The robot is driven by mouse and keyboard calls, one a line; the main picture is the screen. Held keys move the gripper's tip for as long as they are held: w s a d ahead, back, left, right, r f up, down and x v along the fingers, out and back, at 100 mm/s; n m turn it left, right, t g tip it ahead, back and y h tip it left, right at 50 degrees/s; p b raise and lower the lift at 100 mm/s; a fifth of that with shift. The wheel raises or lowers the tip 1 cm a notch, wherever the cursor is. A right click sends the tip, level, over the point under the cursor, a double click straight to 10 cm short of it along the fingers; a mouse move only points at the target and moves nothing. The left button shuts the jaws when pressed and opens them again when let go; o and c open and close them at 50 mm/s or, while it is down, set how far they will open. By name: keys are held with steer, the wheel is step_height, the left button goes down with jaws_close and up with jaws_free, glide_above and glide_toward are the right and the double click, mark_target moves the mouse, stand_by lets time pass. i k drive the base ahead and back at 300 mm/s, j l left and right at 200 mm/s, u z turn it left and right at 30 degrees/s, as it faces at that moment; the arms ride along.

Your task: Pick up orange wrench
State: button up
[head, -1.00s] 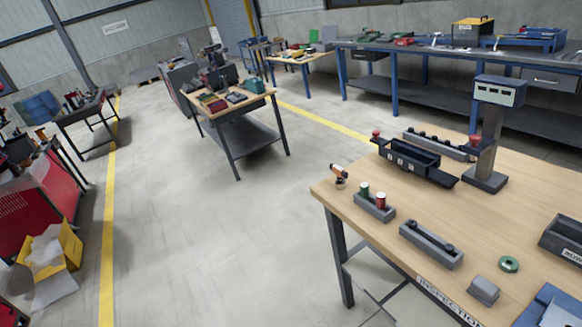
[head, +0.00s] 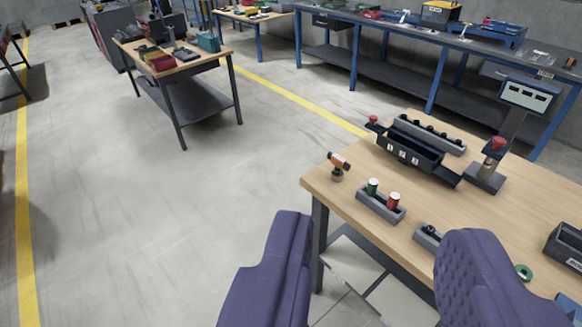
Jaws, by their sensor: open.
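My gripper (head: 378,226) shows as two purple padded fingers at the bottom of the view, wide apart with nothing between them. A small orange and black tool (head: 340,162) sits upright at the far left corner of the wooden inspection table (head: 520,195). It is the only orange tool I make out on this table, but it is too small to tell if it is a wrench. It lies ahead of the fingers and apart from them. The right finger hides part of the table's front.
A grey holder (head: 380,205) with a green and a red cylinder stands near the tool. Behind are a dark tray (head: 412,155) and a display post (head: 515,120). Another workbench (head: 180,60) stands at the upper left.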

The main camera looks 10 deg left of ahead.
mark_target(340, 162)
steer(key=i, duration=0.8)
steer(key=i+j+z, duration=0.1)
steer(key=i, duration=0.65)
steer(key=i+j, duration=0.2)
steer(key=i, duration=0.6)
